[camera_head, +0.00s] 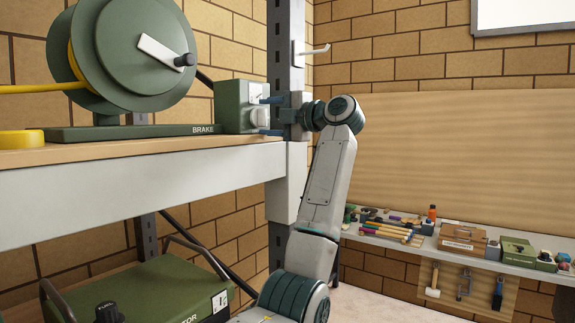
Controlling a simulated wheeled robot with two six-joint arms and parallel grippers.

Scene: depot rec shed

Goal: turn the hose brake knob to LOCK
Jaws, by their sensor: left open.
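The green hose brake box (230,106) stands at the right end of the reel base, which is lettered BRAKE. A pale round knob (259,117) sits on the box's right-hand face. Small markings show above the knob but are too small to read, so its setting cannot be told. My left gripper (271,116) points left at this face. Its blue-tipped fingers are open, one above and one below the knob's height, close to the knob; whether they touch it cannot be told. My right gripper is not in view.
The green hose reel (135,50) with a crank and yellow hose stands on the wooden shelf (120,150). A dark upright post (286,45) rises behind my gripper. A green generator (150,290) sits below. A cluttered bench (455,250) runs along the back right wall.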

